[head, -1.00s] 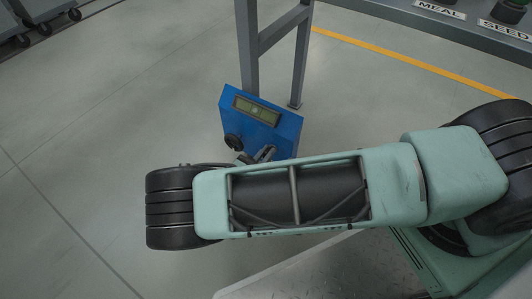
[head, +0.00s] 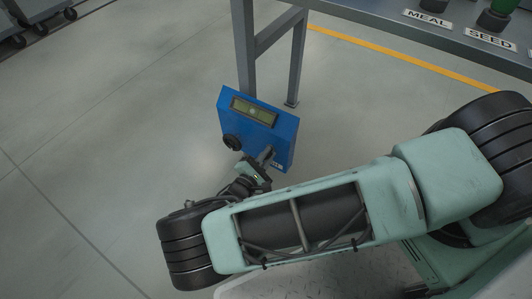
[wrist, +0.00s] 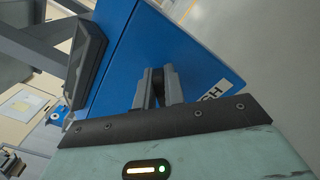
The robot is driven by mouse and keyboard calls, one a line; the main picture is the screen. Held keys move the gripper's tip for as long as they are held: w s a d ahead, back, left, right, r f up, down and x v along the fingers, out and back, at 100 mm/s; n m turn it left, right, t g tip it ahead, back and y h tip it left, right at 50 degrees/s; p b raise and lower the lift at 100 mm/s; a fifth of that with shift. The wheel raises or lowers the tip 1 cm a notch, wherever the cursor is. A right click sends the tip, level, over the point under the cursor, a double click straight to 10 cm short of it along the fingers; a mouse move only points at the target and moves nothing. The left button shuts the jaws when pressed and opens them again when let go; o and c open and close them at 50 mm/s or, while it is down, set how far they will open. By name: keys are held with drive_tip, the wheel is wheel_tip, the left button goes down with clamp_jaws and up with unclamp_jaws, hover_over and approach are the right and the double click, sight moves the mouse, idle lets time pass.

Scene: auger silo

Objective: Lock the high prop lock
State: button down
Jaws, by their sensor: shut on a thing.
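The blue box (head: 280,137) stands by the grey frame's leg, with a display (head: 254,110) and a black round knob (head: 232,142) on its face. My gripper (head: 266,158) is at the box's lower right part. In the wrist view its two grey fingers (wrist: 158,92) are shut on a small dark piece, the high prop lock (wrist: 158,75), against the blue face (wrist: 190,52). A white label (wrist: 216,90) beside it ends in "GH"; its start is hidden. The fingers hide most of the lock, so I cannot tell its position.
The grey frame leg (head: 244,50) rises behind the box. A bench (head: 390,32) with "MEAL" and "SEED" labels is at the upper right. Wheeled carts (head: 30,22) stand at the upper left. The floor (head: 110,130) left of the box is clear.

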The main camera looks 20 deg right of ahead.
drive_tip(key=m, duration=0.3)
drive_tip(key=f+m, duration=0.1)
drive_tip(key=m, duration=0.1)
drive_tip(key=shift+s+d+m, duration=0.15)
drive_tip(key=shift+s+m, duration=0.1)
drive_tip(key=shift+m, duration=0.05)
drive_tip(key=shift+f+m, duration=0.25)
drive_tip(key=shift+m, duration=1.55)
drive_tip(key=c, duration=1.5)
unclamp_jaws()
drive_tip(key=shift+s, duration=0.1)
drive_tip(key=p+v, duration=0.1)
drive_tip(key=v, duration=1.6)
drive_tip(key=shift+s+p, duration=0.1)
drive_tip(key=shift+p, duration=0.2)
drive_tip(key=shift+r, duration=0.1)
